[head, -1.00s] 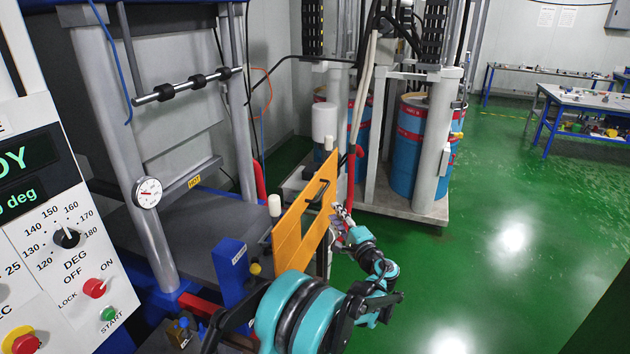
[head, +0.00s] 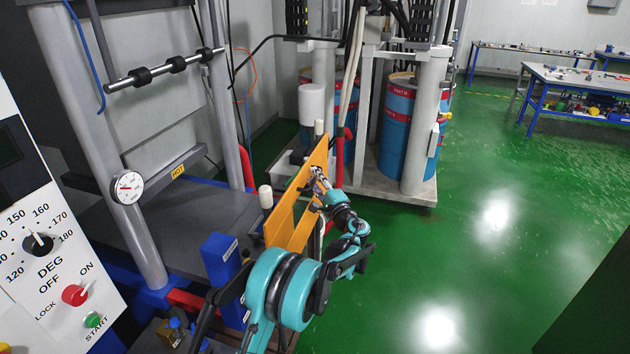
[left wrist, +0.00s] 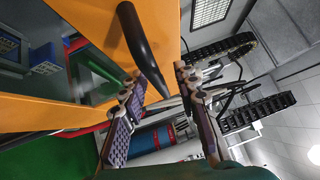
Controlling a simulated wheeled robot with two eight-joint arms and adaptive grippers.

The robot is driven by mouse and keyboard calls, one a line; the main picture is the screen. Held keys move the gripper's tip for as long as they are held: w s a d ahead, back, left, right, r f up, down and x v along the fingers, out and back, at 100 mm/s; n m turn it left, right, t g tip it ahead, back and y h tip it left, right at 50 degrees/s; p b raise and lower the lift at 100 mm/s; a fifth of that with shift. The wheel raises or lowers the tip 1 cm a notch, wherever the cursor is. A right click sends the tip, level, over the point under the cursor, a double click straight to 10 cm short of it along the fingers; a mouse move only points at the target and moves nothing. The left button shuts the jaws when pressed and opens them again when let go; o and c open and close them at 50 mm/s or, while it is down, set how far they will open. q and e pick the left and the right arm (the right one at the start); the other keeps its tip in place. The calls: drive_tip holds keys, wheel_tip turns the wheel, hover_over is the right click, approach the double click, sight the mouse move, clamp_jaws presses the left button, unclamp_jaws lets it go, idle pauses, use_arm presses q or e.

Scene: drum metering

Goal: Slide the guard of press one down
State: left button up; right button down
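The guard (head: 280,226) is an orange framed panel standing at the right side of the near press (head: 232,100), between two posts with white caps. In the left wrist view the orange panel (left wrist: 95,22) fills the upper left, and its black bar handle (left wrist: 143,42) sticks out towards the gripper. My left gripper (head: 318,176) is at the guard's upper part in the head view and covers the handle there. In the left wrist view my left gripper (left wrist: 157,78) has its fingers spread on either side of the handle's end, with gaps showing. My right gripper is not in view.
A control panel (head: 50,245) with dials stands at the near left. A blue block (head: 220,262) stands beside the guard. Red-and-blue drums (head: 398,125) stand on a grey platform behind. Open green floor lies to the right, with workbenches (head: 575,80) at the back.

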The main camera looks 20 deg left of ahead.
use_arm(q)
clamp_jaws()
drive_tip(key=shift+f, duration=0.1)
